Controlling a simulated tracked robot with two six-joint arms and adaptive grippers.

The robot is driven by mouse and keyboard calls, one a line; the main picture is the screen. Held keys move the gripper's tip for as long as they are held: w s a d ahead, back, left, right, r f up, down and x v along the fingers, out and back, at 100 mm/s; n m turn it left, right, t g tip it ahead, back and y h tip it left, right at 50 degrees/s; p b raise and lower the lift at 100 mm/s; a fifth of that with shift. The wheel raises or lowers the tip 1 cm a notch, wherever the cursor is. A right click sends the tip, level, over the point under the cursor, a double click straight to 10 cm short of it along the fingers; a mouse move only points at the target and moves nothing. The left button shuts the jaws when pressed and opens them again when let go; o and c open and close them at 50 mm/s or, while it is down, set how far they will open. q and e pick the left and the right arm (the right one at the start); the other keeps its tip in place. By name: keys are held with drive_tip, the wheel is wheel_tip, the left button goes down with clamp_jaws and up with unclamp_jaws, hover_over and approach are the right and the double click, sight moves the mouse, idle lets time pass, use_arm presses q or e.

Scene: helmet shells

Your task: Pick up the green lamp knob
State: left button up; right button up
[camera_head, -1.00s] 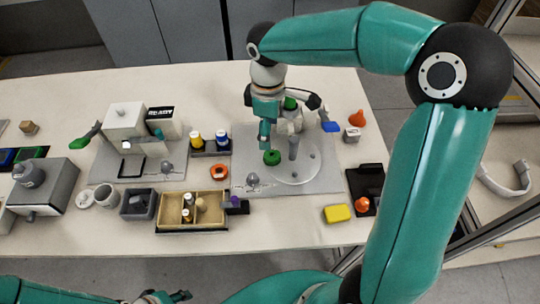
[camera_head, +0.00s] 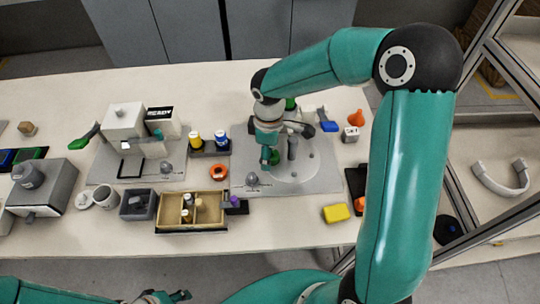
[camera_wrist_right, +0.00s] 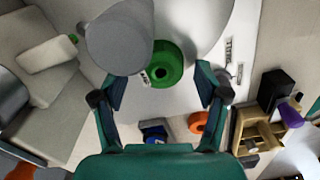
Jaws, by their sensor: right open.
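The green lamp knob (camera_head: 275,158) stands on the grey plate (camera_head: 240,184) in the head view, partly hidden by my right gripper (camera_head: 268,153). In the right wrist view the knob (camera_wrist_right: 168,68) is a green ring-shaped piece with a small label beside it, and a grey rounded post overlaps its left side. My right gripper (camera_wrist_right: 160,88) is open, its two fingers apart to the left and right of the knob, with nothing held between them. My left gripper (camera_head: 172,297) is only partly visible at the bottom edge, and its jaws are unclear.
A grey post (camera_head: 292,148) rises on the plate close beside the knob. An orange ring (camera_head: 219,172), a wooden tray (camera_head: 207,226) and a yellow block (camera_head: 336,213) lie around the plate.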

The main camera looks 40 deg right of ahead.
drive_tip(key=c, duration=0.9)
drive_tip(key=shift+c, duration=0.2)
drive_tip(key=shift+r, duration=0.15)
